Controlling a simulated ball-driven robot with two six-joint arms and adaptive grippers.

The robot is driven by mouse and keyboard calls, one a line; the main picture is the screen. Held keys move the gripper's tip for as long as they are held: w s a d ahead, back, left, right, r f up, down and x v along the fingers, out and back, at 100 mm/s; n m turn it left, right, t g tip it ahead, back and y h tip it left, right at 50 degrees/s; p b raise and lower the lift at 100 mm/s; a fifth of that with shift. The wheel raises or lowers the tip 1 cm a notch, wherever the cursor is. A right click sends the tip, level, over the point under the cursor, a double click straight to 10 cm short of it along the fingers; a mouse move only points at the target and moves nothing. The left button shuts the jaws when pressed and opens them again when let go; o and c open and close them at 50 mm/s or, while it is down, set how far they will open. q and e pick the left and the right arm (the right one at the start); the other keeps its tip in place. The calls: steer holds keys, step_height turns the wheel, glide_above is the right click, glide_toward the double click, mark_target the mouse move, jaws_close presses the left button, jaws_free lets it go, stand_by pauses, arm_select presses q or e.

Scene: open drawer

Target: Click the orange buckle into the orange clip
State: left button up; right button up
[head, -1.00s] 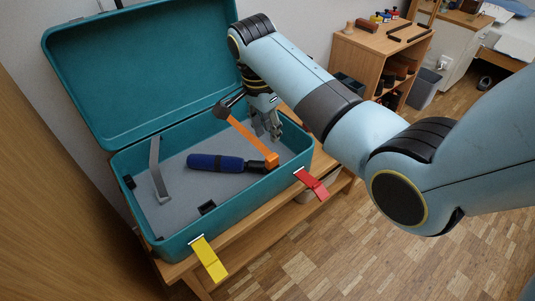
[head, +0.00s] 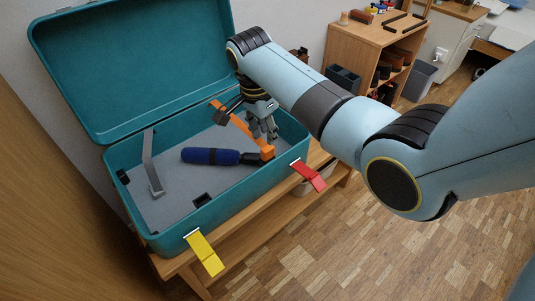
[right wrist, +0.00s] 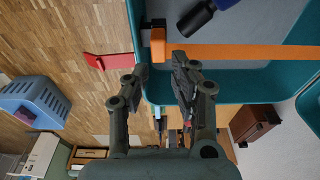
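An orange strap (head: 238,127) lies diagonally over the right part of the open teal case (head: 172,218). Its lower end meets an orange block (head: 267,152) near the front wall; I cannot tell which part is buckle and which clip, or whether they are joined. The right wrist view shows the strap (right wrist: 250,52) running across to the orange block (right wrist: 158,45), by the case's rim. My right gripper (head: 268,134) is just above the strap's lower part. Its fingers (right wrist: 160,78) are apart with nothing between them in the right wrist view. My left gripper is not in view.
A blue roll with a black end (head: 210,156) lies in the case, beside the strap. A grey strap (head: 150,165) stands at the left. Yellow (head: 204,254) and red (head: 308,175) latches hang on the front. The raised lid (head: 130,70) closes off the back.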

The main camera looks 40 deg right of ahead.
mark_target(267, 148)
steer(key=f, duration=0.1)
steer(key=f+b, duration=0.1)
steer(key=f, duration=0.1)
steer(key=f+b, duration=0.1)
steer(key=f, duration=0.1)
steer(key=shift+d+f, duration=0.15)
steer(key=shift+d, duration=0.15)
jaws_close()
